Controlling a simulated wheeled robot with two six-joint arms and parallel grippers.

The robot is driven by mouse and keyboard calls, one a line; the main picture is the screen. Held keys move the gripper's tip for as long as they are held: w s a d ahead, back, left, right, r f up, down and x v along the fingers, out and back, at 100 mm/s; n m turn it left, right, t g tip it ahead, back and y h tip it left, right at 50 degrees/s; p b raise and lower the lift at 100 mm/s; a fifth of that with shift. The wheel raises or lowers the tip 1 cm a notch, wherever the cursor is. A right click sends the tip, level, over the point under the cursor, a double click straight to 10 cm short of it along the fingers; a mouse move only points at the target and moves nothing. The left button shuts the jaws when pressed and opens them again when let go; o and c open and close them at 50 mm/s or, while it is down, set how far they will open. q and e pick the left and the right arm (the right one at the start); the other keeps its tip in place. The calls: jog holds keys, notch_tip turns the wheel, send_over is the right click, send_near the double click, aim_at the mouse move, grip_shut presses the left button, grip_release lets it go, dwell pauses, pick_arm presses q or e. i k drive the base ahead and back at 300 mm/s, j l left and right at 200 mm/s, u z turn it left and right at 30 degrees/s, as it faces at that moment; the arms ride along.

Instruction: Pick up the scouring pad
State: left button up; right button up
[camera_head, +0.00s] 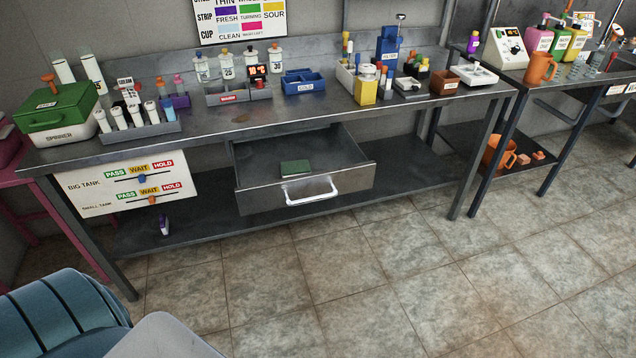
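A small flat dark green pad, which looks like the scouring pad (295,168), lies inside the open drawer (262,203) under the long metal bench. Nothing covers the pad. Neither of my grippers shows in the head view.
The bench top (240,118) above the drawer holds a green-lidded box (58,107), a blue bin (304,82) and a yellow bottle (366,88). A lower shelf (400,180) runs beneath. The tiled floor (390,265) in front is clear.

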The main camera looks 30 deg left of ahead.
aim_at(295, 168)
jog(key=u, duration=1)
